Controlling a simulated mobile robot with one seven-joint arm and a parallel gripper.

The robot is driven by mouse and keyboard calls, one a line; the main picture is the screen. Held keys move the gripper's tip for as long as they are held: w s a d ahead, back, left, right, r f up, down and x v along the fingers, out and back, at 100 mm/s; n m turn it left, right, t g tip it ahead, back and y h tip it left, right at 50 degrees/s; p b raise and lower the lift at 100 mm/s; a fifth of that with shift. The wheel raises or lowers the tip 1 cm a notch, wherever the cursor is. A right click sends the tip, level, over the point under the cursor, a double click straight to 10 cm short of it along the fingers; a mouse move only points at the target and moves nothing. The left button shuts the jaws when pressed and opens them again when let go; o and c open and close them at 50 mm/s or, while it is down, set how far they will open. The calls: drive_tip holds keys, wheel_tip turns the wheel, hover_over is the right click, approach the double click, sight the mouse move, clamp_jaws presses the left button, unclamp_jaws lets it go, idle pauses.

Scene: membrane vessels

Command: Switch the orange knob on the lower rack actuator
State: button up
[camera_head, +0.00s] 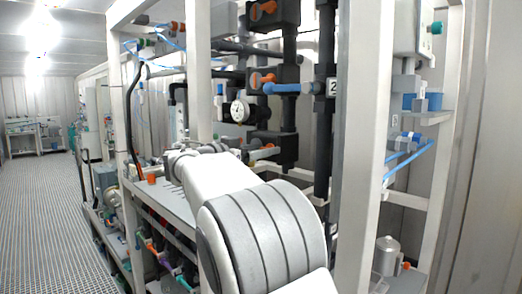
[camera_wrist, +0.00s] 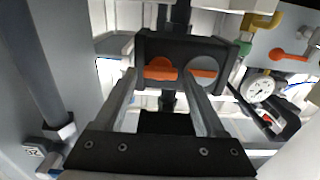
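An orange knob (camera_wrist: 160,70) sits on the front of a black actuator block (camera_wrist: 215,48) in the wrist view. A round grey disc is beside it on the right. My gripper (camera_wrist: 160,78) is open, with its two fingers apart on either side of the orange knob and nothing held between them. I cannot tell whether the fingertips touch the block. In the head view, black actuators with orange knobs are stacked on the rack: an upper one (camera_head: 263,10), a middle one (camera_head: 262,79) and a low one (camera_head: 264,153) partly hidden behind my arm.
A round gauge (camera_wrist: 258,88) and an orange lever (camera_wrist: 287,54) are right of the gripper in the wrist view. A white rack post (camera_head: 362,150) stands right of my arm. Dark vertical pipes run beside the actuators. The grated aisle (camera_head: 45,210) at left is clear.

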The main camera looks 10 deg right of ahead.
clamp_jaws()
drive_tip(key=shift+f+n, duration=0.1)
drive_tip(key=shift+n, duration=0.2)
drive_tip(key=shift+w+a+f+n, duration=0.1)
drive_tip(key=shift+n, duration=3.65)
drive_tip(key=shift+w+a+n, duration=0.1)
drive_tip(key=shift+n, duration=3.95)
drive_tip(key=shift+o, duration=1.3)
unclamp_jaws()
